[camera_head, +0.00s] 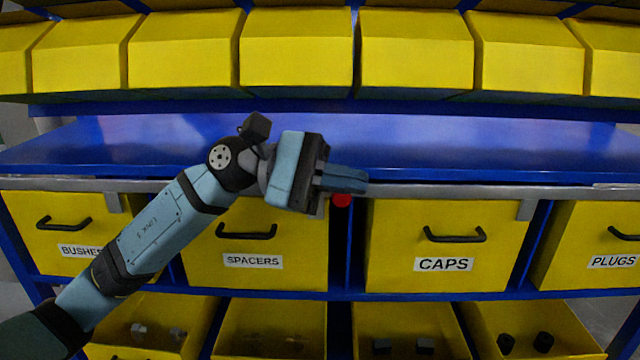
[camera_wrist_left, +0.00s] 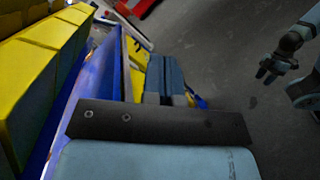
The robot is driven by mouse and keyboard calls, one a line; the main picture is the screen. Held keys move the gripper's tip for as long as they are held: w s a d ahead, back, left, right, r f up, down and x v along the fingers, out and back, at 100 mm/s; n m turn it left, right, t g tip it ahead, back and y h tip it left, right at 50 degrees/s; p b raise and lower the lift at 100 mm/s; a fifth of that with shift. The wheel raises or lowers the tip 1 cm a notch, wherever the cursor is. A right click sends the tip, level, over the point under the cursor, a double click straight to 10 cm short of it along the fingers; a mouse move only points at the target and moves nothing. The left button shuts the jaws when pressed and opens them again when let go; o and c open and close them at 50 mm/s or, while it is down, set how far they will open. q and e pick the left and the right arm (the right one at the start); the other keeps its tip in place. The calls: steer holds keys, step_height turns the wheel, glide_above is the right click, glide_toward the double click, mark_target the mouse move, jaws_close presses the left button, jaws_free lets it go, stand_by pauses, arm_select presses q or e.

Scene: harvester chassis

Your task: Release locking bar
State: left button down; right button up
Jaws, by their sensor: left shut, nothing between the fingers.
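The locking bar (camera_head: 440,189) is a grey rail running across the tops of the labelled yellow drawers, with short plates hanging down. A red knob (camera_head: 342,199) shows just under it, between the SPACERS and CAPS drawers. My left gripper (camera_head: 364,181) is shut and empty, pointing right in front of the bar, just above the knob. Whether it touches the bar or knob I cannot tell. Its shut blue fingers also show in the left wrist view (camera_wrist_left: 167,80). My right gripper (camera_wrist_left: 267,73) shows small in the left wrist view, away from the rack, its fingers apart.
The drawers BUSHES, SPACERS (camera_head: 300,240), CAPS (camera_head: 445,225) and PLUGS sit below a clear blue shelf (camera_head: 450,150). Yellow bins (camera_head: 415,50) line the top. Open lower bins (camera_head: 540,320) hold small dark and grey parts. Open grey floor (camera_wrist_left: 220,40) lies beside the rack.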

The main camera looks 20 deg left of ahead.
arm_select(q)
steer(key=w+a+r+m+t+y, duration=0.2)
steer(key=a+m+y, duration=0.2)
steer(key=a+y, duration=0.2)
steer(key=w+a+r+m+t+y+b, duration=0.1)
steer(key=w+a+r+m+t+y, duration=0.1)
steer(key=a+y, duration=0.5)
steer(key=shift+w+a+r+m+t, duration=0.45)
steer(key=shift+a+m, duration=0.25)
steer(key=shift+m, duration=0.2)
steer(key=shift+f, duration=0.15)
glide_toward(345, 205)
steer(key=w+a+f, duration=0.3)
steer(key=a, duration=0.1)
steer(key=d, duration=0.2)
steer(key=d+f+p, duration=0.1)
steer(key=d, duration=0.1)
steer(key=shift+s+d+f, duration=0.1)
steer(key=shift+f, duration=0.05)
